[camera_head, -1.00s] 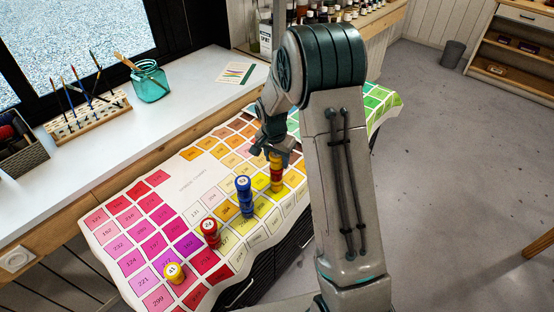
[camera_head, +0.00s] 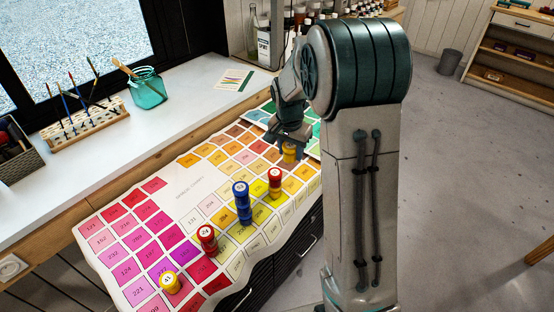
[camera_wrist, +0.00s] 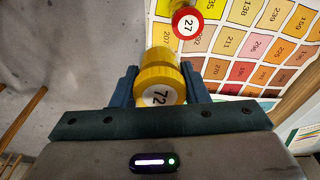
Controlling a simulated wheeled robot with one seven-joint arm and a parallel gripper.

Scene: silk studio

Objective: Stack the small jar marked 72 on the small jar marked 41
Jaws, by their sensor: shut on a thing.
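The yellow jar marked 72 (camera_wrist: 158,84) is between the fingers of my gripper (camera_wrist: 160,88) in the wrist view, its number facing the camera. In the head view my gripper (camera_head: 289,142) is shut on this jar (camera_head: 289,154), beyond and to the right of a red-topped stack; its height above the chart is hard to tell. The small yellow jar marked 41 (camera_head: 170,282) stands alone at the chart's near left part, well away from my gripper. Its top is clear.
A red jar marked 27 (camera_wrist: 186,21) tops a stack that shows in the head view (camera_head: 275,182). A blue stack (camera_head: 242,203) and a red jar marked 24 (camera_head: 207,240) stand between it and jar 41.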

